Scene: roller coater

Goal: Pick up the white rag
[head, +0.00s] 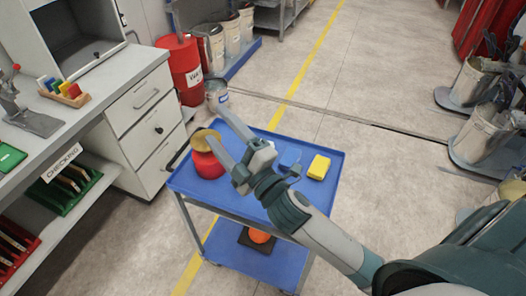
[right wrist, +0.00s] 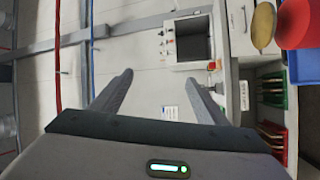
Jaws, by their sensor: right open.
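I cannot make out a white rag in either view. A blue cart (head: 325,194) stands in the middle of the head view. A red can (head: 207,165) with a brassy round top (head: 206,140) sits at its left end, and a yellow block (head: 319,167) lies at its right. My right gripper (head: 216,123) is open and empty over the cart, its fingers pointing to the upper left. It hides part of the cart top. In the right wrist view its spread fingers (right wrist: 160,78) hold nothing. My left gripper is not in view.
A grey workbench with drawers (head: 145,95) stands close on the cart's left. A red drum (head: 181,65) and a paint bucket (head: 216,94) are behind. An orange object (head: 259,236) is on the cart's lower shelf. The floor on the right is open up to several buckets (head: 468,82).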

